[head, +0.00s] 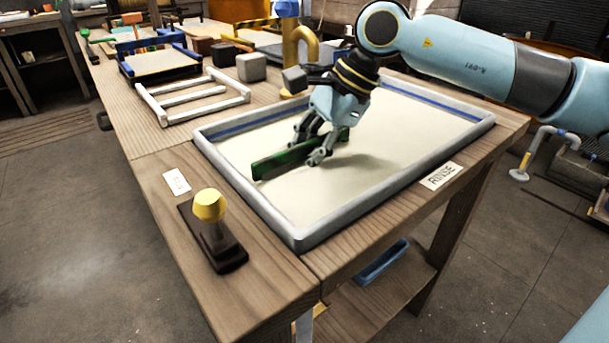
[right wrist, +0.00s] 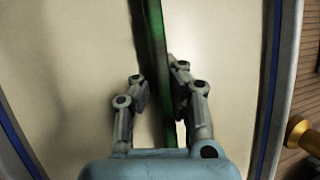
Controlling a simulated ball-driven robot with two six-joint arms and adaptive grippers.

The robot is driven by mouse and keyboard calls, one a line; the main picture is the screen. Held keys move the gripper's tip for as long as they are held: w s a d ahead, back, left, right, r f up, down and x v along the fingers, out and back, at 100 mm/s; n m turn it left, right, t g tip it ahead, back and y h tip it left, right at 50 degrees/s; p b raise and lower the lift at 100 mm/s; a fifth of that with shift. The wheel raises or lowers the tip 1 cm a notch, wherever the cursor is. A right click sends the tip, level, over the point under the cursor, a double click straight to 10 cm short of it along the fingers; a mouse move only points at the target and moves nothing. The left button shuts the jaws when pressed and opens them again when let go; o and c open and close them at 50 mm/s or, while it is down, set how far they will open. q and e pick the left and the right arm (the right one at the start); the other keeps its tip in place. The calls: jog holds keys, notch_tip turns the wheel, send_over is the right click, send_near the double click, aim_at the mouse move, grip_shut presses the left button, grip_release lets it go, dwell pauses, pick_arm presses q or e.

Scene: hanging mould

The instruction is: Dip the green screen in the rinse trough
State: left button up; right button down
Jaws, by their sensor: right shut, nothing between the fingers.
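The green screen (head: 280,163) shows as a narrow green bar inside the rinse trough (head: 375,200), which has a grey rim and pale contents. Its far end is partly hidden by my right gripper (head: 308,148). My right gripper is low over the trough, right at the screen, with its jaws shut and nothing held. In the right wrist view the screen (right wrist: 152,40) runs lengthwise past the fingertips (right wrist: 158,82). I cannot tell how deep the screen sits. My left gripper is out of view.
A yellow-knobbed dark block (head: 213,235) stands on the near bench corner. A white frame (head: 190,97) lies left of the trough, with a blue-edged frame (head: 160,63) behind it. A grey cube (head: 251,67) and a brass pipe (head: 299,50) stand near the trough's back edge.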

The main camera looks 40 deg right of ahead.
jog(key=shift+r, duration=0.1)
jog(key=shift+r+p, duration=2.2)
jog(key=shift+r, duration=2.1)
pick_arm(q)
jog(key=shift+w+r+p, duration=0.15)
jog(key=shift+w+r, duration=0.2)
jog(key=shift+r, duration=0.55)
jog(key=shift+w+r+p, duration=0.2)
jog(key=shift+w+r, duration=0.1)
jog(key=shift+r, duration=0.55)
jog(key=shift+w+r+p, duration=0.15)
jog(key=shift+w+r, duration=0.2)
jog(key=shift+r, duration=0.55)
pick_arm(e)
jog(key=shift+r, duration=1.15)
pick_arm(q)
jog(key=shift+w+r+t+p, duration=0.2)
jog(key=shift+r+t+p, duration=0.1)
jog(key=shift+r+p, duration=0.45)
pick_arm(e)
notch_tip(320, 180, up, 4)
